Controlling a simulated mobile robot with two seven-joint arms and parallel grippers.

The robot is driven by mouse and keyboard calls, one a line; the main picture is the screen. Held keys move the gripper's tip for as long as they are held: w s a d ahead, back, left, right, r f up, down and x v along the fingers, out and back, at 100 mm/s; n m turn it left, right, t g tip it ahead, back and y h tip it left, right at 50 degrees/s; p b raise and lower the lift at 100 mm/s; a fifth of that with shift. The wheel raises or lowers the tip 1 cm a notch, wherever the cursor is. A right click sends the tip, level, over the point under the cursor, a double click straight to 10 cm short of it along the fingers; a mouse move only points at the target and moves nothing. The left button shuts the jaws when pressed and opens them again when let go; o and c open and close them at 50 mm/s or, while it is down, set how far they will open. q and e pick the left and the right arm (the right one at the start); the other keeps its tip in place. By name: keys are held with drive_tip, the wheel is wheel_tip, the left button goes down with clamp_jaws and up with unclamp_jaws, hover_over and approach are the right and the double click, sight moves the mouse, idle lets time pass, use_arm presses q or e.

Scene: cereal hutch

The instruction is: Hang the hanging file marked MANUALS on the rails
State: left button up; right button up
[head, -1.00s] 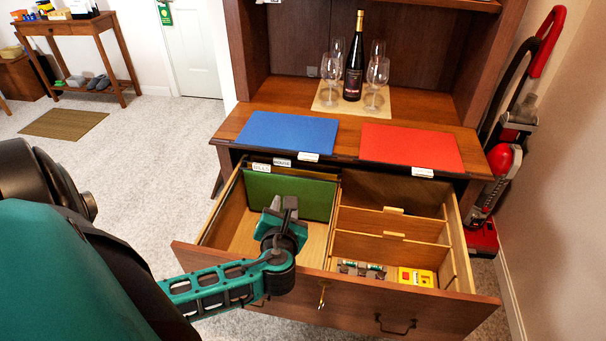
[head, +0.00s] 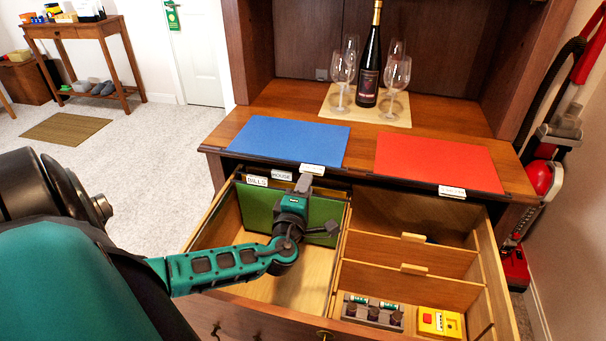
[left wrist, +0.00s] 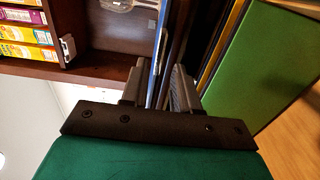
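A blue file (head: 285,140) and a red file (head: 435,162) lie flat on the counter, white tabs (head: 312,168) (head: 452,191) at their front edges; I cannot read the tabs, so cannot tell which is MANUALS. My left gripper (head: 304,184) is at the counter's front edge by the blue file's tab. In the left wrist view its fingers (left wrist: 160,88) are apart, with the blue file's edge (left wrist: 157,62) in line with the gap; contact is unclear. A rail (head: 340,250) runs along the drawer's left compartment, where green hanging files (head: 262,205) hang at the back. My right gripper is out of view.
The open drawer has tabs BILLS (head: 257,181) and HOUSE (head: 281,175) at the back left. Its right compartment has wooden dividers (head: 400,282) and small items (head: 440,322). A bottle (head: 369,70) and glasses (head: 397,75) stand behind the files. The front of the left compartment is clear.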

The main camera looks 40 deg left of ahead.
sight(311, 172)
use_arm(q)
drive_tip(key=b+x, duration=0.1)
drive_tip(key=x, duration=0.5)
drive_tip(key=shift+w, duration=0.1)
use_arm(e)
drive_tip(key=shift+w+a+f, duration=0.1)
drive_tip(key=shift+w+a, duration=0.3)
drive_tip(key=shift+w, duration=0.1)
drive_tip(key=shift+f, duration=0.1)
use_arm(q)
drive_tip(key=shift+c, duration=0.3)
clamp_jaws()
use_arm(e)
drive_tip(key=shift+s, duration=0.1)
use_arm(q)
drive_tip(key=shift+a+r, duration=0.1)
drive_tip(key=shift+r, duration=0.05)
